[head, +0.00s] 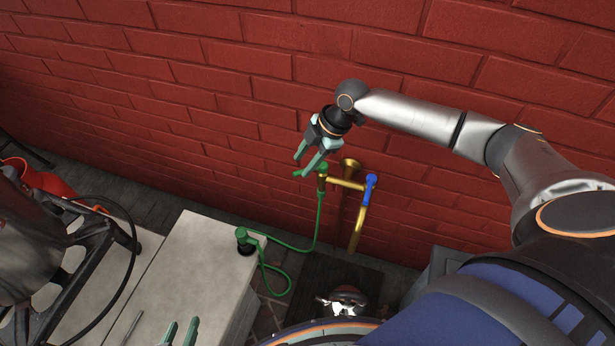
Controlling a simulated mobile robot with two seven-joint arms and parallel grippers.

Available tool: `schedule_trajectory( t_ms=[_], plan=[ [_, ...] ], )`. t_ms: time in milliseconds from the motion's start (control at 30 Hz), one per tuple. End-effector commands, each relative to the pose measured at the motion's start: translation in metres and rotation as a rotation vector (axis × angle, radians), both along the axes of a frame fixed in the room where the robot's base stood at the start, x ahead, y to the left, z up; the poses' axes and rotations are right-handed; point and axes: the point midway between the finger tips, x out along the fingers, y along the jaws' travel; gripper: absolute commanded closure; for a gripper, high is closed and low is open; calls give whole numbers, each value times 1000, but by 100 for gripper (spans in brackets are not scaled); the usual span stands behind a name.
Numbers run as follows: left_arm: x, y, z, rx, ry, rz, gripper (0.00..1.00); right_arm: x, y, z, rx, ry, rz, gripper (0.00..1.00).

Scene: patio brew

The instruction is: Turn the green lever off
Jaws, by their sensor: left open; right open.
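The green lever (309,172) sits on top of a brass tap (345,184) on the red brick wall, at the middle of the head view. A green hose (319,215) hangs from the tap below the lever. My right gripper (302,166) is open, with its fingertips at the lever's left end. Whether they touch it I cannot tell. My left gripper (181,331) shows only its two fingertips at the bottom edge, apart and empty, over the pale worktop.
A blue lever (371,181) is on the tap's right branch, above a brass pipe. The pale worktop (195,260) holds a green hose fitting (242,236). A shiny metal object (345,299) is below the tap. A red object (48,182) is at far left.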

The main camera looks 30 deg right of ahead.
Motion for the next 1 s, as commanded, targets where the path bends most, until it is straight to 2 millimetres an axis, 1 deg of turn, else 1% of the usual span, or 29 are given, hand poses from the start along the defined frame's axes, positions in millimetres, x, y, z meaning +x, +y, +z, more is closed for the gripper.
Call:
schedule_trajectory(
  t_ms=[33,267,333,500,700,833,1000],
  plan=[
    [0,-1,4,-1,2,0,56,-6,2,11,-1,-3,2,54],
    [-1,-2,9,-1,11,-4,56,-33,16,47,-1,-3,2,54],
    [0,-3,11,-2,6,-5,56,-45,22,50,-2,0,3,54],
    [6,-4,19,-6,-8,-4,56,-72,36,63,-1,-1,3,54],
    [7,-4,23,-7,-17,1,56,-97,50,75,0,-1,2,54],
    [6,-1,21,-2,-10,4,56,-107,54,79,-1,0,0,54],
    [-1,0,16,0,5,6,56,-111,56,81,-1,0,-1,54]
  ],
)
